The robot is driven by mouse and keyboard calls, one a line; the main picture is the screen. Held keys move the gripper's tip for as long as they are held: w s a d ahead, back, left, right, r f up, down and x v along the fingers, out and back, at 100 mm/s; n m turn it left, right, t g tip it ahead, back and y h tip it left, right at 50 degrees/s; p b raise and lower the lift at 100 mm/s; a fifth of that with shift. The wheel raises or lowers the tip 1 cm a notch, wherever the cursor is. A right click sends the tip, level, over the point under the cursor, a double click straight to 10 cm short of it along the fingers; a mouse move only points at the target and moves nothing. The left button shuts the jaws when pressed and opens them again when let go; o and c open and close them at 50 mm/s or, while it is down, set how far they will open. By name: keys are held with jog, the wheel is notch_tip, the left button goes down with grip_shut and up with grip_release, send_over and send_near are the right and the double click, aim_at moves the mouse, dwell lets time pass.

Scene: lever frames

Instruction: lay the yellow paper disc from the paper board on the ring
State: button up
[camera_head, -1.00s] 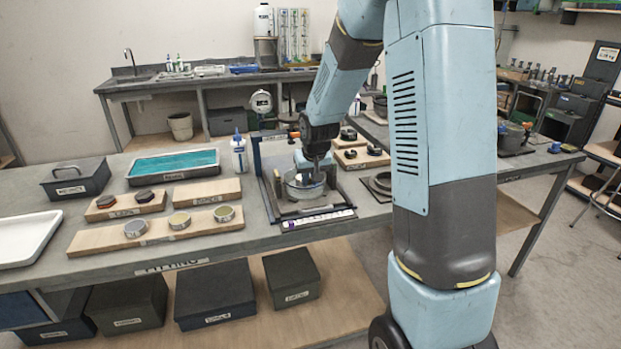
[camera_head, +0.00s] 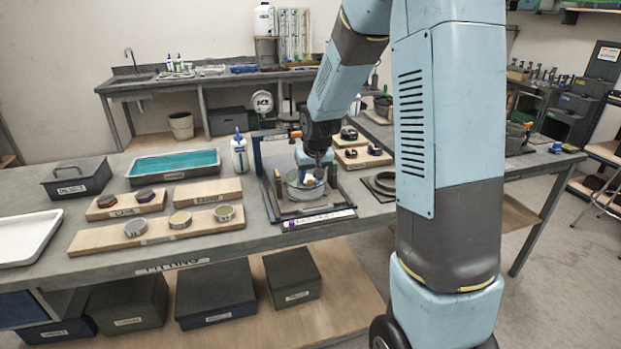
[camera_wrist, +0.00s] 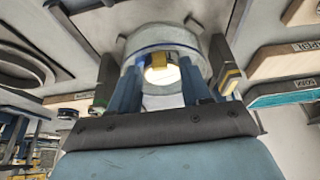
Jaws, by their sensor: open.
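The grey ring (camera_head: 303,187) is a round, cylinder-like piece inside the framed stand right of the table's middle. My gripper (camera_head: 319,163) points down over it. In the wrist view the gripper (camera_wrist: 160,92) is open, with its blue fingers apart at the ring's near side; the ring (camera_wrist: 172,36) shows just beyond them. A small yellow piece (camera_wrist: 158,61) shows between the fingers against a bright round opening; it may be the yellow paper disc, but its outline is partly hidden. Whether it touches a finger I cannot tell. A board (camera_head: 207,190), its label unreadable, is bare.
The stand's upright (camera_head: 258,152) rises close to my gripper.

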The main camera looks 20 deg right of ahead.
jog(key=v, duration=1.2)
jog(key=s+r, duration=0.4)
jog(key=s, duration=1)
jog(key=s+r+t, duration=0.1)
jog(key=s+r, duration=0.3)
jog(key=s, duration=0.9)
jog(key=shift+s+d+r, duration=0.2)
jog(key=shift+s+r, duration=0.15)
jog(key=shift+r, duration=0.05)
